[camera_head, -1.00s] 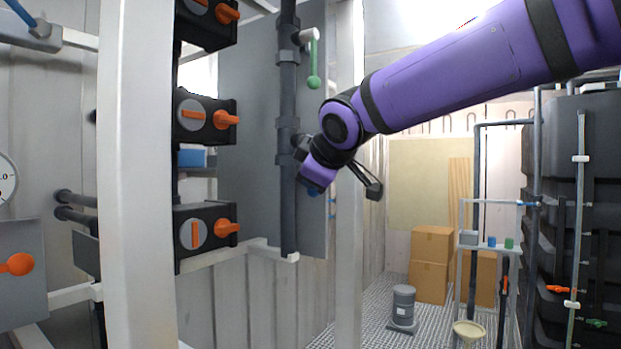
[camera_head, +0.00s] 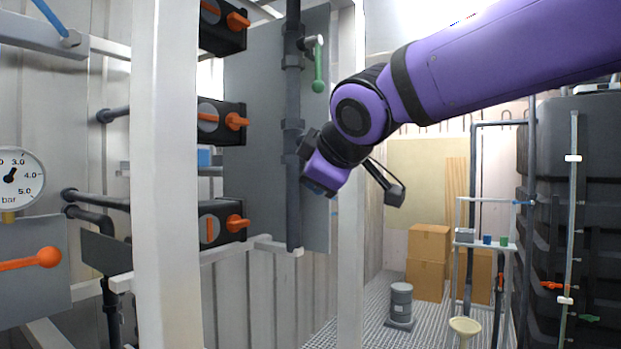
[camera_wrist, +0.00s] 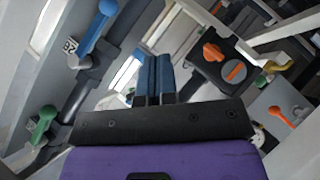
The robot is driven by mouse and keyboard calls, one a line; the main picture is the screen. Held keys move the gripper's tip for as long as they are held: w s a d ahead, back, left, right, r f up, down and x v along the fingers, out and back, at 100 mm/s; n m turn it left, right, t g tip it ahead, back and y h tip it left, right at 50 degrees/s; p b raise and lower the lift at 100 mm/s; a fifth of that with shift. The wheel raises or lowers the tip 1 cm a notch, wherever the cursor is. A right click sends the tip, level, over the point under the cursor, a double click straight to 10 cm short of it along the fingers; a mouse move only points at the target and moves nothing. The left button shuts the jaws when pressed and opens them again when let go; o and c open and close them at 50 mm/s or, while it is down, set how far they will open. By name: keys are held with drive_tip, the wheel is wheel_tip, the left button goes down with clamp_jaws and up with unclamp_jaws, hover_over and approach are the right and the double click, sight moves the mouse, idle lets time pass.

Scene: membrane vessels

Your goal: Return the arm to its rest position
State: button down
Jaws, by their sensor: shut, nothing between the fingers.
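My purple and black arm (camera_head: 500,60) reaches in from the upper right in the head view. Its wrist hangs in front of the grey panel and the dark vertical pipe; the fingers are mostly hidden there. In the wrist view my gripper (camera_wrist: 153,78) shows two blue fingers side by side, shut and empty. In that view a black box with orange handles (camera_wrist: 228,62) is beyond the fingers to the right, apart from them.
Black valve boxes with orange handles (camera_head: 222,122) line the left, behind a white post (camera_head: 165,180). A green-handled valve (camera_head: 318,70) is close above my wrist. A pressure gauge (camera_head: 18,175) is far left. Cardboard boxes (camera_head: 428,260) and a grey canister (camera_head: 400,305) stand at the back.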

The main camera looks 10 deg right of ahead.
drive_tip(key=s+d+f+m+g+h, duration=0.1)
drive_tip(key=s+d+f+m+g, duration=0.2)
drive_tip(key=s+d+f+m, duration=0.4)
drive_tip(key=s+d+f+m+g+h, duration=0.2)
drive_tip(key=s+d+f+m, duration=0.5)
drive_tip(key=s+d+f, duration=0.4)
drive_tip(key=s+d+g, duration=0.1)
drive_tip(key=s+d, duration=0.2)
drive_tip(key=d, duration=0.2)
drive_tip(key=shift+d+f+g, duration=0.2)
drive_tip(key=shift+f+g, duration=0.1)
drive_tip(key=shift+f, duration=0.05)
